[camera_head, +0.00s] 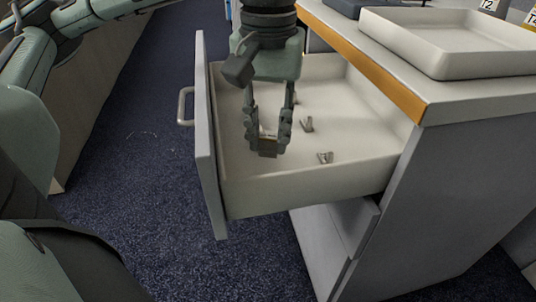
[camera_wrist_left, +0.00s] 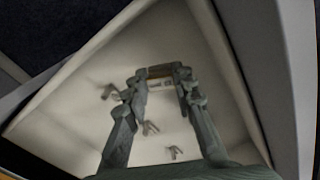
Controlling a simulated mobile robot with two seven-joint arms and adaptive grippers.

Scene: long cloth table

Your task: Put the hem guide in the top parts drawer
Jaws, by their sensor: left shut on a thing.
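The top parts drawer (camera_head: 350,185) is pulled open from the cabinet, its front panel (camera_head: 207,140) at the left; its pale inside fills much of the left wrist view (camera_wrist_left: 75,125). My left gripper (camera_head: 268,140) points down inside the drawer's outline. It is shut on a small brown and pale piece, which I take to be the hem guide (camera_head: 267,152). The piece also shows between the fingertips in the left wrist view (camera_wrist_left: 160,72). I cannot tell whether it touches the drawer floor. My right gripper is in neither view.
Several small metal parts lie in the drawer, among them one near the middle (camera_head: 307,125) and one near the side wall (camera_head: 325,157). A pale tray (camera_head: 450,65) stands on the cabinet top. Below, a lower drawer (camera_head: 345,230) sticks out slightly. Blue carpet lies left.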

